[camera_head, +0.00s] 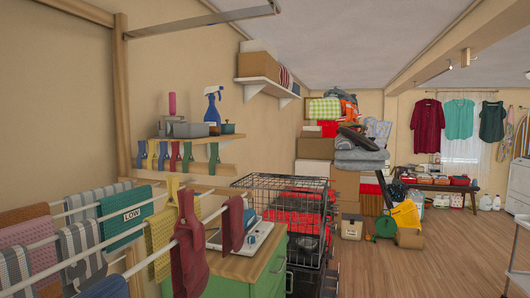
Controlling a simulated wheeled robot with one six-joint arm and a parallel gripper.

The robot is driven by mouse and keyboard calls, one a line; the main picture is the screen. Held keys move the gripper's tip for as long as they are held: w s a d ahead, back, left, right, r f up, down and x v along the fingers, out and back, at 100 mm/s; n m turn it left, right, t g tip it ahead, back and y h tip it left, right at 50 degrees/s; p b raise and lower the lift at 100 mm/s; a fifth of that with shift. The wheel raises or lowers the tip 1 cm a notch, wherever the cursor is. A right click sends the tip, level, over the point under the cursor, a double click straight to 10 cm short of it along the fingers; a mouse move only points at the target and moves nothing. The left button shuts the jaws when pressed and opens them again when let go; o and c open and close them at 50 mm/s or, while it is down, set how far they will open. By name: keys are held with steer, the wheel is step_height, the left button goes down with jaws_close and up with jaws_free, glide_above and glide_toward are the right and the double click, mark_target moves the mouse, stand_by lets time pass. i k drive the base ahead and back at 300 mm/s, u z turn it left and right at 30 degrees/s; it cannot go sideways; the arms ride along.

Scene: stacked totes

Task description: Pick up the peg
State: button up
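A green cabinet (262,275) with a wooden top stands beside the rack, next to a black wire crate (285,190). A shelf above the rail holds a blue spray bottle (213,105). Boxes (316,148) are stacked behind.

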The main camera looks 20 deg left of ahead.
mark_target(164, 144)
steer(key=z, duration=0.45)
steer(key=i, duration=2.8)
steer(key=u, duration=2.7)
